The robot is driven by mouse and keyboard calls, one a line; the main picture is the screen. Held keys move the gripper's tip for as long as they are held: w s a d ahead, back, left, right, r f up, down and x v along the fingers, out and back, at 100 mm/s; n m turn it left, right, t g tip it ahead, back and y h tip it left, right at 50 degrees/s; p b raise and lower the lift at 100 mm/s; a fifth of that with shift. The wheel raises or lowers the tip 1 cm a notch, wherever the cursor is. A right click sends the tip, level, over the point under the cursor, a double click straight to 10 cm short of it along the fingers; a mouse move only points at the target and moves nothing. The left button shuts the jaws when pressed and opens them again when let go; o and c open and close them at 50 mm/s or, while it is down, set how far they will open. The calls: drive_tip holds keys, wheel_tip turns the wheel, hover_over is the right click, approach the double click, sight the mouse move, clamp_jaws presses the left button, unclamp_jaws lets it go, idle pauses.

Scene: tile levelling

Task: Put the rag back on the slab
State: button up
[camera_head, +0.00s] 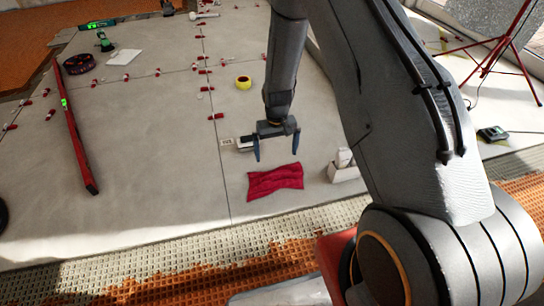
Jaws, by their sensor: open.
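The red rag (275,182) lies spread and a little wrinkled on the grey tile slab (150,190), near the slab's front edge. My gripper (277,156) points down just above and behind the rag. Its two dark blue fingers are apart with nothing between them. The fingertips look close to the rag's far edge, but I cannot tell their exact height. The whole rag shows, with no part covered by my arm.
A white box (342,170) stands right of the rag. A red spirit level (75,145) lies at left. Yellow tape (243,82), red levelling clips (216,116) and a dark red round container (79,64) are farther back. A red tripod (497,55) stands right. Slab left of the rag is clear.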

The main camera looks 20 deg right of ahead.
drive_tip(key=s+a+r+n, duration=0.1)
drive_tip(key=s+a+r, duration=0.4)
drive_tip(key=a+r, duration=0.5)
drive_tip(key=s+a+r+n, duration=0.2)
drive_tip(key=s+a+r, duration=0.35)
drive_tip(key=r, duration=0.85)
drive_tip(key=s+a+r+n, duration=0.1)
drive_tip(key=s+r, duration=0.3)
drive_tip(key=s, duration=0.4)
drive_tip(key=s+a+r+n+y, duration=0.1)
drive_tip(key=s+a+r, duration=0.1)
drive_tip(key=s+r, duration=0.3)
drive_tip(key=s+a+r+n, duration=0.1)
drive_tip(key=s+r, duration=0.3)
drive_tip(key=s, duration=0.8)
drive_tip(key=shift+a+r+n+y, duration=0.3)
drive_tip(key=shift+a+r+y, duration=0.1)
drive_tip(key=shift+a, duration=0.2)
